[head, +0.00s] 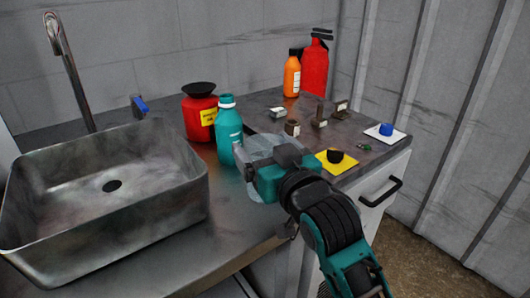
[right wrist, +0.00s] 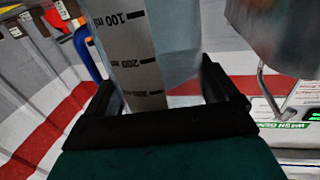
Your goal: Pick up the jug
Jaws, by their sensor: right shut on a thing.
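The jug is a clear, pale vessel (head: 262,148) on the counter in the head view, mostly hidden behind my right gripper. In the right wrist view the jug (right wrist: 155,45) shows a pale strip with black volume marks, between the two dark fingers. My right gripper (head: 250,168) reaches in from the lower right and is shut on the jug; it also shows in the right wrist view (right wrist: 170,92). I cannot tell whether the jug touches the counter. My left gripper is not in view.
A teal bottle (head: 229,132) stands close left of the jug, with a red container (head: 200,118) behind it. A metal sink (head: 150,207) is at left. A yellow mat (head: 337,168) and several small blocks lie at right. Orange (head: 292,78) and red (head: 314,72) bottles stand behind.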

